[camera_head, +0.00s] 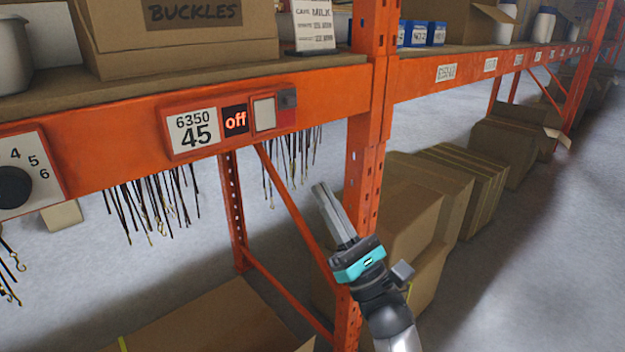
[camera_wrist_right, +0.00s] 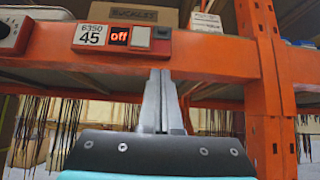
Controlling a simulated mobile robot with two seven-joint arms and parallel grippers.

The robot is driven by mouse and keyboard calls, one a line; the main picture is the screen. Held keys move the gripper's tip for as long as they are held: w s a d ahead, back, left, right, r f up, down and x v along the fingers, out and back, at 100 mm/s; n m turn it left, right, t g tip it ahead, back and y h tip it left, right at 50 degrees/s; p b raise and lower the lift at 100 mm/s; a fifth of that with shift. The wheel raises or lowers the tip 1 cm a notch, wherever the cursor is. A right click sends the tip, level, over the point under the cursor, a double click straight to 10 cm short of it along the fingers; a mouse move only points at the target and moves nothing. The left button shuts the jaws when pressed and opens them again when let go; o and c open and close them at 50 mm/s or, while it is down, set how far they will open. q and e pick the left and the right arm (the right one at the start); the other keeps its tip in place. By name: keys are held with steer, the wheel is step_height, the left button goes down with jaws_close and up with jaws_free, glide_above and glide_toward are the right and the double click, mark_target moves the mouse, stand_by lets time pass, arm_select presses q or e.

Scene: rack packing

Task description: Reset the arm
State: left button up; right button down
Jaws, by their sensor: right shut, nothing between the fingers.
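My right gripper (camera_head: 320,187) is in front of the orange rack upright, below the shelf beam, with its fingers together and empty. In the right wrist view its closed fingers (camera_wrist_right: 159,75) point toward the orange beam (camera_wrist_right: 215,60). The beam carries a label reading 6350 45, a small display (camera_head: 235,120) reading "off" in red, and a switch (camera_head: 264,112) to the right of it. The display also shows in the right wrist view (camera_wrist_right: 119,36). My left gripper is not in the head view.
A cardboard box marked BUCKLES (camera_head: 180,50) stands on the shelf above the beam. A rotary dial (camera_head: 14,187) is at the left. Dark hooked strands (camera_head: 150,205) hang below. Cardboard boxes (camera_head: 430,190) stand behind the upright. An open carton (camera_head: 215,325) is low in front.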

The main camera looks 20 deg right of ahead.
steer(key=shift+s+d+f, duration=0.1)
steer(key=shift+s+f, duration=0.15)
stand_by(0.3)
steer(key=w+f+m+g+h, duration=0.3)
steer(key=f+m+g+h, duration=0.3)
steer(key=f+m, duration=1.35)
steer(key=s+a+f+m+g+h, duration=0.1)
steer(key=s+f+m+g, duration=0.15)
steer(key=f, duration=0.85)
steer(key=s+f+m+g+h, duration=0.1)
steer(key=s+f+m+g, duration=0.2)
steer(key=f, duration=0.8)
steer(key=s+f+m+g, duration=0.7)
steer(key=s+f, duration=1)
steer(key=s, duration=0.3)
steer(key=s+f+m+g, duration=0.2)
steer(key=s+g, duration=0.1)
steer(key=s, duration=0.6)
steer(key=s+f+m+g+h, duration=0.1)
steer(key=s+f+m+g, duration=0.2)
steer(key=s, duration=0.6)
steer(key=shift+s+d+f, duration=0.25)
steer(key=shift+d, duration=0.1)
